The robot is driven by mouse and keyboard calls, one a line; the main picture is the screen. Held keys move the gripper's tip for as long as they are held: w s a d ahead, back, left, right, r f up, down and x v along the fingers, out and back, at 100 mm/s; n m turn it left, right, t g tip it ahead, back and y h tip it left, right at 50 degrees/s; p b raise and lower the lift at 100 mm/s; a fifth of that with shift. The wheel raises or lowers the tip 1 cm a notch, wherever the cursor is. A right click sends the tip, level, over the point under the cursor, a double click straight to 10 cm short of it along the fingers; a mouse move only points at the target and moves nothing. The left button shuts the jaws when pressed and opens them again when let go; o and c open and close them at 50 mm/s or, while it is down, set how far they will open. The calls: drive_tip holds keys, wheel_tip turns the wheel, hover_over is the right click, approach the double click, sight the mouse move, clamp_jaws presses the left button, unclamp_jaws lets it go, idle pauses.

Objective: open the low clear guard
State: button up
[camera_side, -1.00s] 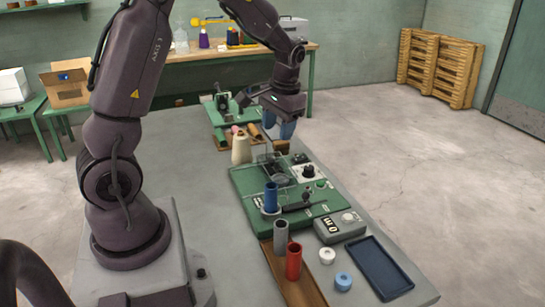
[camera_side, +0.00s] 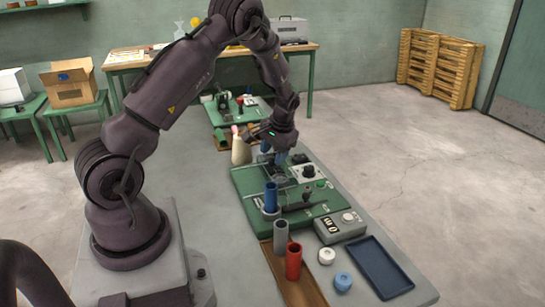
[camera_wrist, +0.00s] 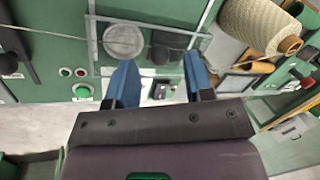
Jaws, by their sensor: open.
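The low clear guard (camera_wrist: 148,28) shows in the wrist view as a see-through panel with thin edges, over a grey round part (camera_wrist: 123,42) on the green machine base (camera_wrist: 50,90). In the side view the guard is mostly hidden behind my gripper (camera_side: 279,158). My gripper, also in the wrist view (camera_wrist: 160,66), points down with its two blue fingers apart and nothing between them. The fingertips are at the guard's near edge in the wrist view; I cannot tell whether they touch it. The guard appears to lie low over the part.
A cream yarn cone (camera_side: 240,151) stands close to my gripper. Blue (camera_side: 271,197), grey (camera_side: 281,236) and red (camera_side: 293,262) bobbins stand nearer the front. A grey counter box (camera_side: 340,226) and dark blue tray (camera_side: 380,266) lie at the front right. Bare table is left of the base.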

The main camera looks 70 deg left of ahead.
drive_tip(key=shift+x, duration=1)
drive_tip(key=shift+c, duration=0.2)
clamp_jaws()
drive_tip(key=s, duration=0.8)
drive_tip(key=shift+o, duration=0.2)
unclamp_jaws()
drive_tip(key=shift+r, duration=0.1)
